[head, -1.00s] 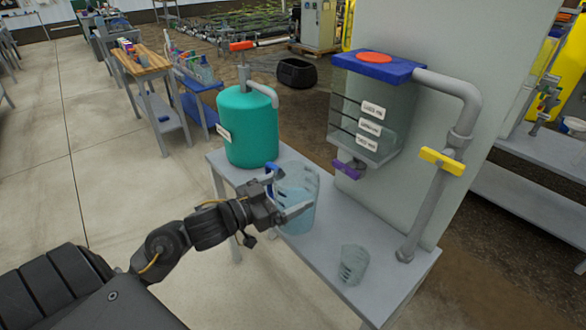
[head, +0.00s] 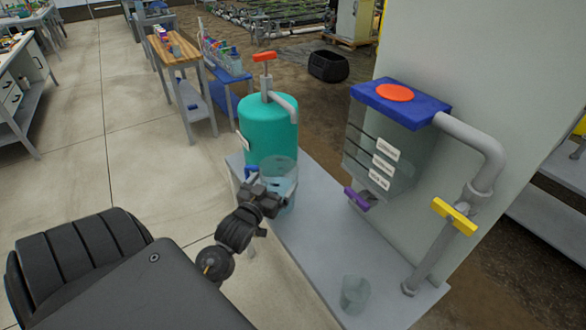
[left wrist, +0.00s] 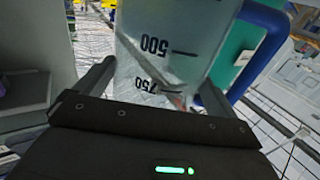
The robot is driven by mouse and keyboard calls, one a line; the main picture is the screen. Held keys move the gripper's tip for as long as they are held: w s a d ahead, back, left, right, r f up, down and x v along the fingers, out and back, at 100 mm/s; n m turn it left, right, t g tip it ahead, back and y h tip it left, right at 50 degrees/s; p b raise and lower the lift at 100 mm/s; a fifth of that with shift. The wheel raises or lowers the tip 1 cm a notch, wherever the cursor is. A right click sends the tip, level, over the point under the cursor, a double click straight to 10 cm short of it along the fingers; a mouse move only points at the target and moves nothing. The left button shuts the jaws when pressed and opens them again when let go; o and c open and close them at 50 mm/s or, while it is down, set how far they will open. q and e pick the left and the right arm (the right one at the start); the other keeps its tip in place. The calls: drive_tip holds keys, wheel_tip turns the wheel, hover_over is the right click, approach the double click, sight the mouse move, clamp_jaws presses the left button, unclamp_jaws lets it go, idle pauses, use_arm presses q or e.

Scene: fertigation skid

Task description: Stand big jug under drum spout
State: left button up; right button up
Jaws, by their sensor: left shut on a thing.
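The big jug (head: 281,168) is clear and bluish, with a blue handle (head: 251,171). It is upright in front of the teal drum (head: 266,130), low on its near side. The drum's grey spout (head: 284,105) bends down above and slightly right of the jug. My left gripper (head: 280,190) is shut on the jug's body. I cannot tell whether the jug's base touches the bench. In the left wrist view the jug (left wrist: 165,60) fills the space between the fingers, its 500 and 750 marks upside down. My right gripper is not in view.
The grey bench (head: 310,235) has free room right of the jug. A small clear beaker (head: 355,294) stands at its near end. A clear tank (head: 385,145) with a blue lid and purple valve (head: 357,198) hangs beside a grey pipe with a yellow handle (head: 454,216).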

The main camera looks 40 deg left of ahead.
use_arm(q)
drive_tip(key=w+a+f+p, duration=0.2)
drive_tip(key=w+a+f, duration=0.1)
drive_tip(key=w, duration=0.8)
drive_tip(key=shift+w+f, duration=0.15)
drive_tip(key=shift+w, duration=0.05)
drive_tip(key=shift+f, duration=0.1)
drive_tip(key=o, duration=1.2)
drive_tip(key=shift+f, duration=0.15)
drive_tip(key=shift+o, duration=0.2)
